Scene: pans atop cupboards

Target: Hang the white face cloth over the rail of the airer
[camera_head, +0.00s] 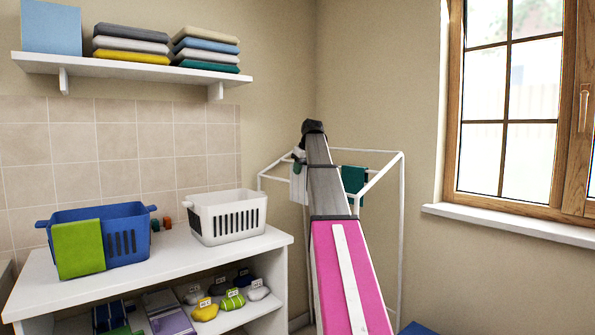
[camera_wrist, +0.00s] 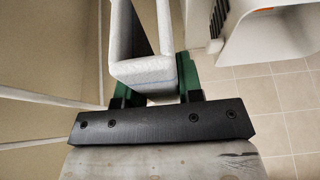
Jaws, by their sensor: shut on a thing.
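The white face cloth (camera_wrist: 145,72) is between the dark green fingers of my gripper (camera_wrist: 158,92) in the wrist view, with its two sides hanging apart below the fold. In the head view the cloth (camera_head: 298,187) hangs below my gripper (camera_head: 299,156) at the airer. The gripper is shut on it. The white airer (camera_head: 402,215) stands in the corner, partly hidden by my arm. A white bar of it (camera_wrist: 50,97) runs up to the gripper in the wrist view. I cannot tell whether the cloth touches or straddles the rail.
A dark green cloth (camera_head: 353,180) hangs on the airer to the right of my arm. A worktop (camera_head: 185,262) at left bears a blue basket (camera_head: 125,238) with a green cloth over its side and a white basket (camera_head: 227,217). A window sill (camera_head: 510,226) is at right.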

